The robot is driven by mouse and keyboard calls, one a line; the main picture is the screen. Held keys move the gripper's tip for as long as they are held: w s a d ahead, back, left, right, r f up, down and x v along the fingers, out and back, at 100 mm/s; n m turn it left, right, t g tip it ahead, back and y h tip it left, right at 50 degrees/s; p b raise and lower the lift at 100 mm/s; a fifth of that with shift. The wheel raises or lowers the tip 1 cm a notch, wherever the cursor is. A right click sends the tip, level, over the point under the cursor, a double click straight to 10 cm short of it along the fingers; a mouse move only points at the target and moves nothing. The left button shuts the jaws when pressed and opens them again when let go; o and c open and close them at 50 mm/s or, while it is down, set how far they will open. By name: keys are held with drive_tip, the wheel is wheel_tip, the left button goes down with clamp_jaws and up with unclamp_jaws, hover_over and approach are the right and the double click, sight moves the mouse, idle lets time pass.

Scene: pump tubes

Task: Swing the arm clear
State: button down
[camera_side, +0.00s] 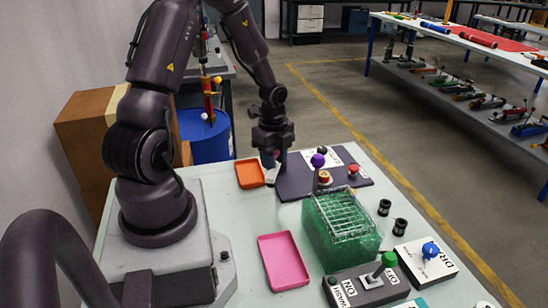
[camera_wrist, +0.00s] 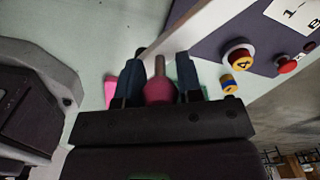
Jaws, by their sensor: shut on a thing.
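My gripper (camera_side: 270,158) points down at the left edge of the dark panel (camera_side: 290,186), near the orange tray (camera_side: 250,173). In the wrist view my gripper (camera_wrist: 160,80) has its two dark fingers on either side of a dark pink rounded piece (camera_wrist: 159,91) with a thin grey-brown stem. The fingers are shut on this piece. Its lower part is hidden by the gripper body. In the side view the piece is mostly hidden by the fingers, and I cannot tell whether it touches the table.
A purple ball-topped knob (camera_side: 318,160) and a red button (camera_side: 353,169) stand on the panel. A green rack (camera_side: 342,232) is in front, with a pink tray (camera_side: 284,260) to its left. Two black cylinders (camera_side: 384,207) stand right. A switch box (camera_side: 368,284) is at the front.

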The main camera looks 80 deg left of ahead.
drive_tip(key=shift+s+a, duration=0.1)
drive_tip(key=shift+s, duration=0.05)
drive_tip(key=c, duration=0.8)
unclamp_jaws()
drive_tip(key=shift+r, duration=0.1)
wheel_tip(320, 180, up, 13)
drive_tip(key=shift+f, duration=0.1)
